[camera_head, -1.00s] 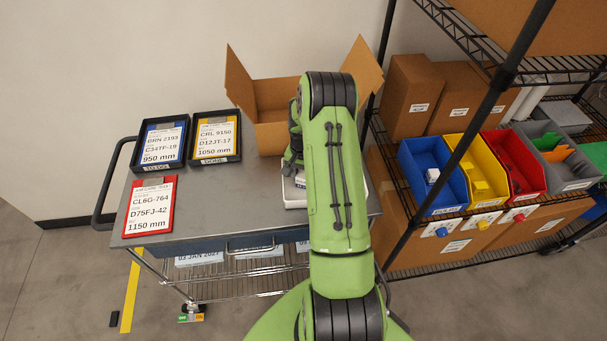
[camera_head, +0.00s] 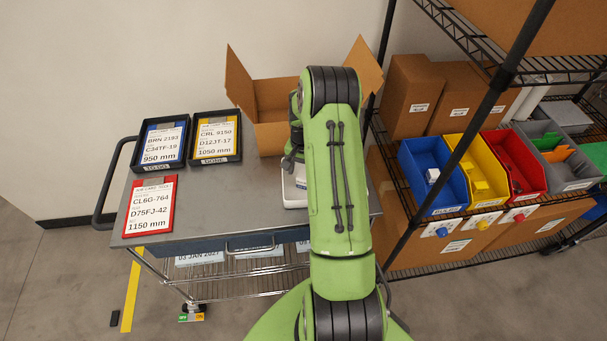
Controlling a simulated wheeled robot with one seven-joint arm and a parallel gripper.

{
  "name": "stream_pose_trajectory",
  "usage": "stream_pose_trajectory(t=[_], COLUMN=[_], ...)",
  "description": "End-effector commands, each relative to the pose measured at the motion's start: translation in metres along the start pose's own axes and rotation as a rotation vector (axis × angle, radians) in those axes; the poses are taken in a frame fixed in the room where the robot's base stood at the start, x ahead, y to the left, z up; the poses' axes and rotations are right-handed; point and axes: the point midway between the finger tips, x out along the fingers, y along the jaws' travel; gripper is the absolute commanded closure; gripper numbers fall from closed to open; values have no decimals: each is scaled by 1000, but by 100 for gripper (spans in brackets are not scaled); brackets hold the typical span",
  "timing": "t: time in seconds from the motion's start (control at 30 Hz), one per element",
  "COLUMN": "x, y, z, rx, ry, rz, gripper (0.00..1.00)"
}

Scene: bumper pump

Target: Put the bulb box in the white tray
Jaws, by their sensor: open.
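The white tray (camera_head: 290,197) sits on the grey cart top, right of its middle. My green arm hides most of the tray, and only its left part shows. My gripper (camera_head: 288,163) is at the far left corner of the tray, partly behind my arm. It is open, though its fingertips are small and hard to make out. I cannot pick out the bulb box for sure. A small white item (camera_head: 433,176) lies in the blue bin on the rack, but I cannot tell what it is.
An open cardboard box (camera_head: 270,100) stands at the back of the cart (camera_head: 220,215). Two black trays with job cards and a red clipboard (camera_head: 149,206) lie on the left. A wire rack with blue, yellow (camera_head: 477,170), red and grey bins stands on the right.

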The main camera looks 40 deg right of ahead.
Motion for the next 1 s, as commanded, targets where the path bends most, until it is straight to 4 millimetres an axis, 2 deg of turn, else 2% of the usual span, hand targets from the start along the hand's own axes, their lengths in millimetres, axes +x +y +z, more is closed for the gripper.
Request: stream_pose_trajectory(t=[0.03,0.2,0.3,0.47,0.57,0.67,0.7,0.8,0.9,1.0], x=[-15,-61,-80,-97,-126,-176,-197,-238,-269,-289], y=[0,0,0,-2,-12,-28,-31,-33,-26,-10], z=[-1,0,0,2,17,56,76,126,178,227], rx=[0,0,0,-8,-74,-208,-270,-417,-559,-698], ry=[6,4,3,4,36,98,124,187,250,310], rz=[-2,-1,-1,-1,-9,-25,-34,-58,-92,-132], gripper=[30,30,30,30,30,30,30,30,30,30])
